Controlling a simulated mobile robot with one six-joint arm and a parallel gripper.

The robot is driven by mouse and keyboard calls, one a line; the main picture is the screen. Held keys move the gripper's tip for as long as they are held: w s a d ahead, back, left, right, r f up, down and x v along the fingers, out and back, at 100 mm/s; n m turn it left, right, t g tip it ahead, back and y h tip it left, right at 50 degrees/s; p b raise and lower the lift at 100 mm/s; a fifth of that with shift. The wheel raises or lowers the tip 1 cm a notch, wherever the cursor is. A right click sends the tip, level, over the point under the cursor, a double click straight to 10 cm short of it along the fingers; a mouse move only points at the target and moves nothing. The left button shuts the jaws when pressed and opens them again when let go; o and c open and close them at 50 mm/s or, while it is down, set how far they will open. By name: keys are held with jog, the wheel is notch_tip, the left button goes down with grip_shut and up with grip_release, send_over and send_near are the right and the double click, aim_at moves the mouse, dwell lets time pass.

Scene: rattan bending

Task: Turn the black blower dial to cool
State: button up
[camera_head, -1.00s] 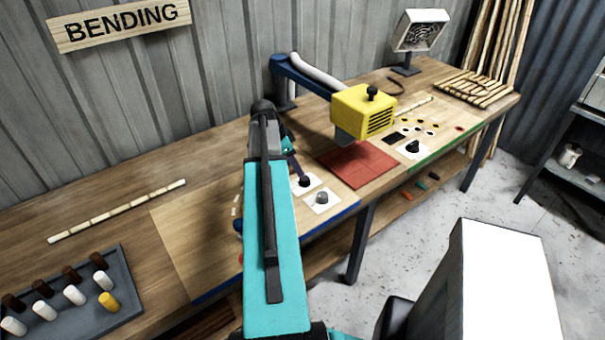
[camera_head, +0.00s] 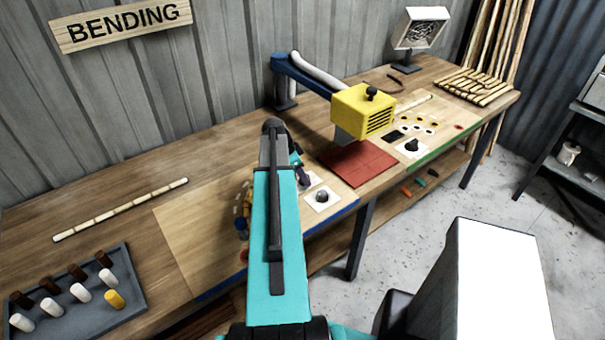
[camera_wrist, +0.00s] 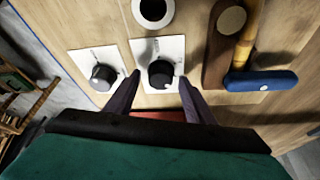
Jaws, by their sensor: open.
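A black dial (camera_wrist: 160,73) on a white square plate (camera_wrist: 148,48) lies between my gripper's fingers in the wrist view. My gripper (camera_wrist: 160,78) is open, with one finger on each side of the dial; whether either touches it cannot be told. In the head view, my gripper (camera_head: 303,178) is over that plate (camera_head: 309,180) and hides the dial. A greyer dial (camera_wrist: 103,75) on its own plate is just left of my left finger; it also shows in the head view (camera_head: 322,196). The dial labels are too small to read.
The yellow blower (camera_head: 362,112) hangs over a red mat (camera_head: 358,163). Another black dial (camera_head: 412,145) stands near the green edge. A blue-headed mallet (camera_wrist: 260,81) lies right of my fingers. A tray (camera_head: 75,305) of pegs is at left.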

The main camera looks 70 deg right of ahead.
jog(key=shift+c, duration=0.3)
jog(key=shift+d, duration=0.1)
jog(key=c, duration=1)
